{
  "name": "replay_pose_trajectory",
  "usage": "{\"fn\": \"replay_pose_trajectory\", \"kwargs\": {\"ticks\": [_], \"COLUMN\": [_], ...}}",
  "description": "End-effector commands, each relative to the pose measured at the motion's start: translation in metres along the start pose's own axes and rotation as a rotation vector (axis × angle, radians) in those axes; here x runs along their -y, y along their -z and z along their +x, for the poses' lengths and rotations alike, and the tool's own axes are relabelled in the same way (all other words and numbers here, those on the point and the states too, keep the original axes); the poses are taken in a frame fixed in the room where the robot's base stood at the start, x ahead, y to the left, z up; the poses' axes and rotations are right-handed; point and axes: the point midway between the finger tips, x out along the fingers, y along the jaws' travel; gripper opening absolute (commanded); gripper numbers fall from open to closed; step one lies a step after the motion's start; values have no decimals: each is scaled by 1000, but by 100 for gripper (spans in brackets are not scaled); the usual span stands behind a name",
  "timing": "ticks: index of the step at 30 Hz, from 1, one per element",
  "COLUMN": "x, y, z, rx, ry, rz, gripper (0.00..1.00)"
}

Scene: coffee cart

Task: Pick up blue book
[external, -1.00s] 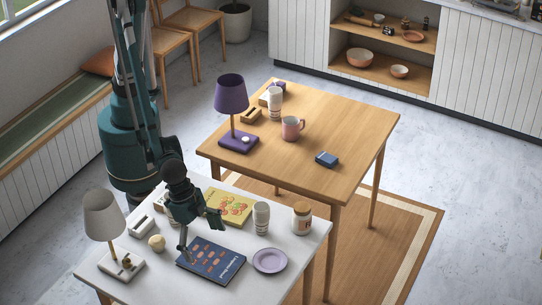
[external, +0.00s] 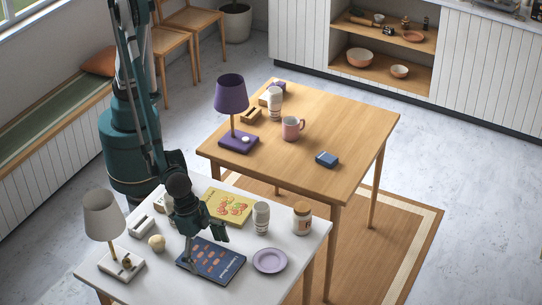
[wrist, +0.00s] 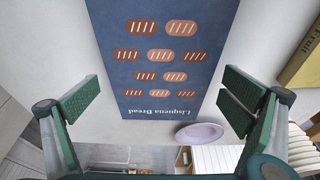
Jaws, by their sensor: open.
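The blue book (external: 225,267) lies flat on the white table (external: 305,240), its cover showing rows of orange and pink loaf shapes. My gripper (external: 205,247) is open and empty over the book. In the wrist view the two green fingers of my gripper (wrist: 160,98) stand apart, one on each side of the book's width. The gripper hides part of the book's far edge in the external view. I cannot tell how high the fingertips are above the table.
A yellow book (external: 230,208), a striped cup (external: 261,217), a jar (external: 302,216) and a lilac plate (external: 270,261) stand near the blue book. The table's front edge is close.

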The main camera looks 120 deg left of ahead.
Motion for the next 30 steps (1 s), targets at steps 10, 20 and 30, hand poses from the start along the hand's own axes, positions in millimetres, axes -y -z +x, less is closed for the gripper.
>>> {"fn": "replay_pose_trajectory", "kwargs": {"ticks": [10,20,30], "x": [0,0,0], "y": [0,0,0], "z": [2,1,1], "rx": [0,0,0], "ry": [0,0,0], "rz": [0,0,0], "gripper": [100,88,68]}}
